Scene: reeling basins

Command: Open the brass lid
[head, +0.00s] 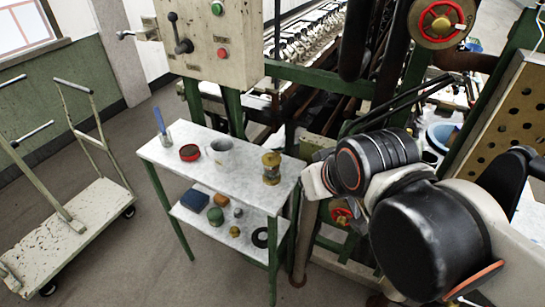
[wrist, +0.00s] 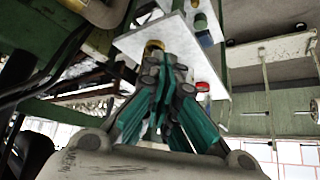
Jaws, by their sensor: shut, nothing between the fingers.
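A small brass jar (head: 271,168) stands upright near the right end of the white table top, and its brass lid (head: 271,158) sits on it. In the wrist view the brass jar (wrist: 153,47) shows just past my fingertips, partly covered by them. My gripper (wrist: 166,62) is shut and empty, with its dark and teal fingers together. I cannot tell how far the fingers are from the jar. In the head view my arm reaches in from the right, and the fingers are hidden behind it.
The table top (head: 232,182) also holds a grey mug (head: 220,153), a red tin (head: 189,152) and a holder with a blue item (head: 162,128). Several small objects lie on its lower shelf. A green-framed machine with a control box (head: 210,40) stands behind; a cart (head: 70,235) is left.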

